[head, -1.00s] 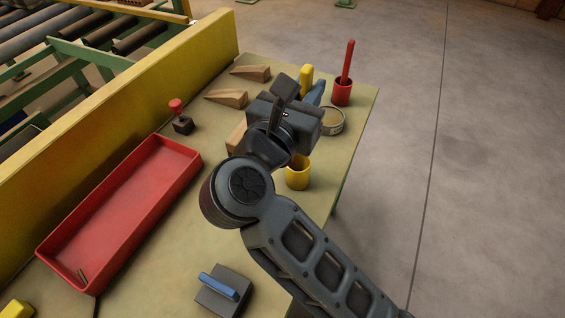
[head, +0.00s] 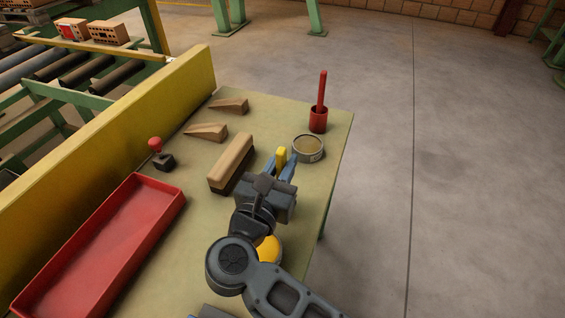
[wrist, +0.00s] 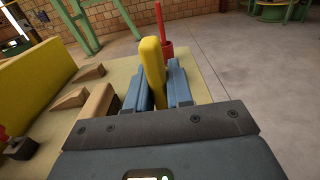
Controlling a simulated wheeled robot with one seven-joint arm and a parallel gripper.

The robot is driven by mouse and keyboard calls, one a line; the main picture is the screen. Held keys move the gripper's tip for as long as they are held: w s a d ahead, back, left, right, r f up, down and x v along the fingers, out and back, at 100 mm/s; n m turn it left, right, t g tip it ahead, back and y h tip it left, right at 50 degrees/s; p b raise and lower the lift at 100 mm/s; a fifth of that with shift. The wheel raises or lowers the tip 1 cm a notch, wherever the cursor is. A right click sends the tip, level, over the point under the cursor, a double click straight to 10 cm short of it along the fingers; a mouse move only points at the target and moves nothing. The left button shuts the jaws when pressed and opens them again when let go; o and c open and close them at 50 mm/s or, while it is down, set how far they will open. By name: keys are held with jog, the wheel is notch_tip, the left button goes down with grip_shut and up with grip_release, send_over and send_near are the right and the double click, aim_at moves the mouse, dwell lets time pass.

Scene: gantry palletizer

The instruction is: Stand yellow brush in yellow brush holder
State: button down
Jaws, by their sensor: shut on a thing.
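The yellow brush (head: 281,157) is held between the blue fingers of my gripper (head: 280,168), above the table. In the wrist view the yellow brush (wrist: 152,62) stands up between the two fingers of my gripper (wrist: 157,92), and its lower part is hidden behind the gripper body. The yellow brush holder (head: 268,249) is on the table, nearer than the gripper, and my wrist and arm cover much of it. The brush is apart from the holder. The holder does not show in the wrist view.
A red holder (head: 318,125) with a red brush (head: 322,90) stands at the far right, near a round tin (head: 308,149). Wooden wedges (head: 206,132), a wooden-backed block (head: 231,163), a red-knobbed stamp (head: 160,156) and a red tray (head: 160,202) lie left.

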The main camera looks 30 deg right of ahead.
jog(key=shift+f, duration=0.15)
jog(key=c, duration=1)
grip_release()
jog(key=shift+r, duration=0.3)
jog(key=b+v, duration=0.2)
jog(key=v, duration=1)
jog(key=shift+f, duration=0.1)
